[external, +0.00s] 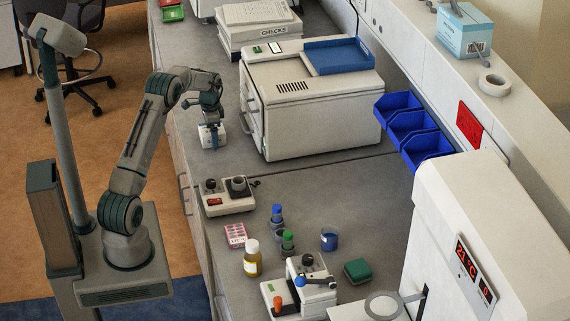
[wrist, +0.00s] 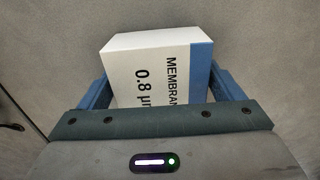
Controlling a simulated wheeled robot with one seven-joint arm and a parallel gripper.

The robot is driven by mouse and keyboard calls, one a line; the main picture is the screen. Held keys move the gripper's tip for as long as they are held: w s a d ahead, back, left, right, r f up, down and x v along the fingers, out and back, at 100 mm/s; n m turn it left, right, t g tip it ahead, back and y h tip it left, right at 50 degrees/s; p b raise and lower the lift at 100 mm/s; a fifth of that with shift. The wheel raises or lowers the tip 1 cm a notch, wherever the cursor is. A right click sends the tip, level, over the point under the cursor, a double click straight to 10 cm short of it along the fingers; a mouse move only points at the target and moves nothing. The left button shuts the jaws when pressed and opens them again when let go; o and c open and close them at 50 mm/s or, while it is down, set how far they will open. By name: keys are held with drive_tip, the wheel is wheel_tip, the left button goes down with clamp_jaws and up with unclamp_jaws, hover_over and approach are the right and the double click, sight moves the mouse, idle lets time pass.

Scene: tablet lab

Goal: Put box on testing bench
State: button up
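The box is white with a blue end and is printed "MEMBRANE" and "0.8 µm". In the wrist view the box (wrist: 150,70) lies between the two blue fingers of my gripper (wrist: 160,88), one finger close along each side. Whether both fingers press on it is not clear. In the external view my gripper (external: 212,128) points down over the box (external: 209,141) at the bench's left edge. The box looks to be on or just above the surface. The testing bench is not labelled; one long grey bench (external: 330,185) is in view.
A large white instrument (external: 300,125) with a blue tray (external: 339,56) stands right of my gripper. A small control unit (external: 226,200), bottles and vials are nearer the camera. Blue bins (external: 405,118) hang on the wall side. Grey surface between the instrument and control unit is clear.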

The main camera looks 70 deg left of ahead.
drive_tip(key=shift+o, duration=0.7)
drive_tip(key=shift+r, duration=0.1)
drive_tip(key=shift+r, duration=0.25)
wheel_tip(320, 180, up, 12)
drive_tip(key=b, duration=0.1)
drive_tip(key=shift+f+b, duration=0.15)
drive_tip(key=shift+b, duration=0.25)
